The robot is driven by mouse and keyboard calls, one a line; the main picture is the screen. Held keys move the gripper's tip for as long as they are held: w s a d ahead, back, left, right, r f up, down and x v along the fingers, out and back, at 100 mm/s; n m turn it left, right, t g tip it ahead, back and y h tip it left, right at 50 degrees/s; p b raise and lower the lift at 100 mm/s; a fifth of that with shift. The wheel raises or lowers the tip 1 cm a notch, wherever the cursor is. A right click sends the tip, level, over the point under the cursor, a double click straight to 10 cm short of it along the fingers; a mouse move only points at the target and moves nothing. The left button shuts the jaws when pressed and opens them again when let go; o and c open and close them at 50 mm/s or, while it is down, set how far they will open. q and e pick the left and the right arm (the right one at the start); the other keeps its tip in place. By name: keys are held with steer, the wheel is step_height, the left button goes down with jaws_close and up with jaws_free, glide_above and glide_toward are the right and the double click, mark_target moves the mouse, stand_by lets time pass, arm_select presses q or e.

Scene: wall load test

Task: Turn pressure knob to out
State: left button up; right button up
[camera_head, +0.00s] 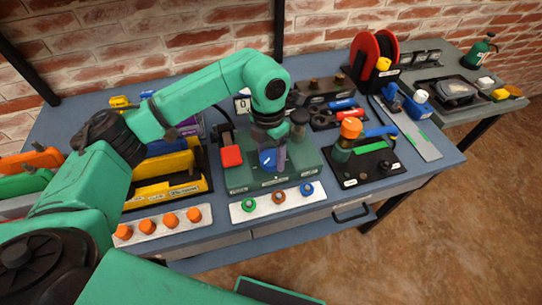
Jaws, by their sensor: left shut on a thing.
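A green test unit (240,180) stands on the blue-grey bench. On its top is a round blue knob (267,161) with a white mark, which I take for the pressure knob. My left gripper (274,153) reaches down from above and is shut on the blue knob; its fingers and wrist hide part of it. The labels around the knob are too small to read, so I cannot tell which setting its mark points at. My right gripper is out of view.
A red lever (231,156) stands left of the knob and a dark cylinder (299,120) behind it to the right. A white strip with coloured rings (278,197) lies in front. An orange-capped green bottle (346,140) stands to the right, yellow holders (166,170) to the left.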

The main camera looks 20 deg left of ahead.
arm_select(q)
steer(key=n+b, duration=0.1)
steer(key=n, duration=0.4)
steer(key=shift+n+b, duration=0.3)
steer(key=n+b, duration=0.1)
steer(key=n, duration=0.4)
steer(key=shift+r+t, duration=0.15)
steer(key=shift+t, duration=0.15)
steer(key=shift+n, duration=0.3)
steer(key=o, duration=1.3)
steer(key=shift+o, duration=0.2)
steer(key=r, duration=0.8)
steer(key=shift+a+b, duration=0.25)
steer(key=shift+b, duration=0.15)
step_height(320, 180, up, 6)
steer(key=r+p, duration=0.1)
glide_above(269, 156)
steer(key=shift+s+a+f, duration=0.15)
steer(key=shift+f, duration=0.1)
